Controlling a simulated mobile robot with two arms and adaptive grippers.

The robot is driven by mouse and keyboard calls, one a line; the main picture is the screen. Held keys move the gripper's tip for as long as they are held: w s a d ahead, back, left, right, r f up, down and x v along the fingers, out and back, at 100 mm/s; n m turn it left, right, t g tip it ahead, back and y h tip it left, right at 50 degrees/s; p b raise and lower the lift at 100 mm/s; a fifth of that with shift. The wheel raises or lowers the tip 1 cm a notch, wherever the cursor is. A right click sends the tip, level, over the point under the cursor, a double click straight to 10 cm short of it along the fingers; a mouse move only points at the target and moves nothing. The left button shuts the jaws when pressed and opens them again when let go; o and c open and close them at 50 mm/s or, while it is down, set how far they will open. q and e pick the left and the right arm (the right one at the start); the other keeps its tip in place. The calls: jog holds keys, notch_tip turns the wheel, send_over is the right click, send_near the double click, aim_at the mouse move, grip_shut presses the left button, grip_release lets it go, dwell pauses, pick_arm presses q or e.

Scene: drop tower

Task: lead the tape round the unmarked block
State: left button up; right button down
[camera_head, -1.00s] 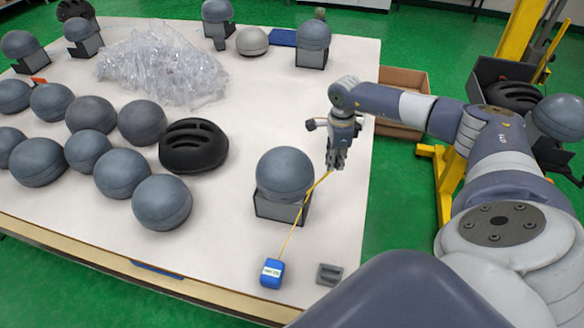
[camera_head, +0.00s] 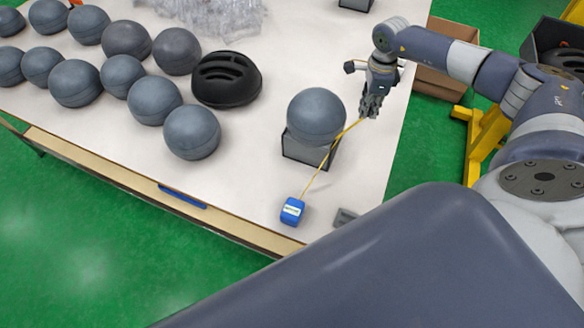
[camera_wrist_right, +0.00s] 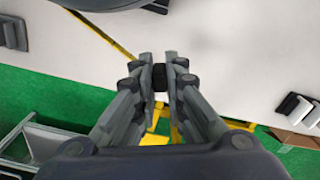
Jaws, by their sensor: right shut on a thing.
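A blue tape case (camera_head: 292,211) with a pale label sits near the table's front edge. Its yellow tape (camera_head: 318,176) runs out taut past the right side of a dark block (camera_head: 301,150) that carries a grey ball (camera_head: 316,115). I cannot tell whether the tape touches the block, or whether this block is the unmarked one. My right gripper (camera_head: 371,106) is shut on the tape's end, to the right of the ball. In the wrist view the fingers (camera_wrist_right: 160,85) close on a small dark piece, and the yellow tape (camera_wrist_right: 105,33) shows beyond. My left gripper is not in view.
A small grey slotted block (camera_head: 344,217) lies right of the tape case. Several grey balls (camera_head: 155,101) and a black helmet (camera_head: 226,79) stand to the left. Clear table lies between helmet and block. A cardboard box (camera_head: 440,75) stands beyond the right edge.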

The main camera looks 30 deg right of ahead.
notch_tip(320, 180, up, 24)
jog(key=p, duration=1.1)
jog(key=shift+f, duration=0.15)
